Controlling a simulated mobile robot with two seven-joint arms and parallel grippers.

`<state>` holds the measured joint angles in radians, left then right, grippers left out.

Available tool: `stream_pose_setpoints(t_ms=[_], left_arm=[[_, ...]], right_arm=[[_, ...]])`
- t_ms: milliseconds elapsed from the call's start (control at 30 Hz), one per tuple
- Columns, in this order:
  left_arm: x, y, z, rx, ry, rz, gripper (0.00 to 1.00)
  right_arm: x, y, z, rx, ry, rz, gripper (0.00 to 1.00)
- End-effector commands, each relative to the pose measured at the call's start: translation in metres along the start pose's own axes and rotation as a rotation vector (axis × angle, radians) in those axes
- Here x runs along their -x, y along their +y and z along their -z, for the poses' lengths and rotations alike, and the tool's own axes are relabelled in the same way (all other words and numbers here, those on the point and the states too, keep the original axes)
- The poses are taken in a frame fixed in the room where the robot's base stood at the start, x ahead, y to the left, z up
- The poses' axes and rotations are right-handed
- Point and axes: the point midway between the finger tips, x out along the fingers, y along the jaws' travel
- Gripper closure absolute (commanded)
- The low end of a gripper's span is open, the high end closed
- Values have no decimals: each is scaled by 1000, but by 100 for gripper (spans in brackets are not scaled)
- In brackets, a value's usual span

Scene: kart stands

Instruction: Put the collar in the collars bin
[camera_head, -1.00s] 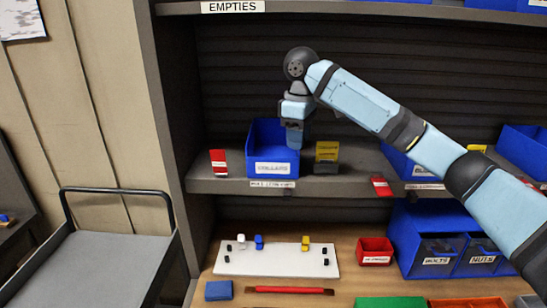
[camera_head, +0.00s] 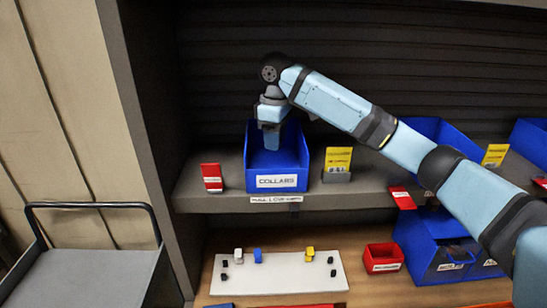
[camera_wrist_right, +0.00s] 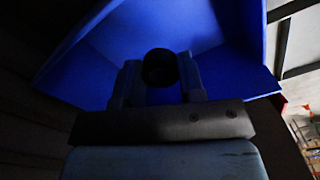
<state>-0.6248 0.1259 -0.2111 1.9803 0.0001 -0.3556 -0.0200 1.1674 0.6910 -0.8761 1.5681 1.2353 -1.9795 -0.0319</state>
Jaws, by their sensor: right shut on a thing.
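The blue collars bin (camera_head: 277,182), with a white label reading COLLARS, stands on the shelf. My right gripper (camera_head: 271,140) points down into the bin's open top, its fingertips partly inside the bin walls. In the right wrist view, the fingers (camera_wrist_right: 160,80) are shut on a dark round collar (camera_wrist_right: 159,67), with the blue bin walls (camera_wrist_right: 215,22) around and beyond it. The collar cannot be made out in the head view. My left gripper is not in view.
A red card (camera_head: 211,177) stands left of the bin and a yellow card (camera_head: 338,158) in a holder right of it. Below, a white board (camera_head: 280,275) holds small parts, beside a red bin (camera_head: 383,257). A grey cart (camera_head: 85,275) stands at left.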

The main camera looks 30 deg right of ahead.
Motion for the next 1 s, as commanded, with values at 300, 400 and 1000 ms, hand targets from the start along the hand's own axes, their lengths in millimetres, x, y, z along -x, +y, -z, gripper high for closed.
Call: stream_pose_setpoints(t_ms=[300,400,1000], left_arm=[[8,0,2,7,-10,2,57],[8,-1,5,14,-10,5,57],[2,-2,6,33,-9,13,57]], right_arm=[[-31,0,0,0,0,0,87],[-45,0,0,0,0,0,87],[-58,0,0,0,2,-1,38]])
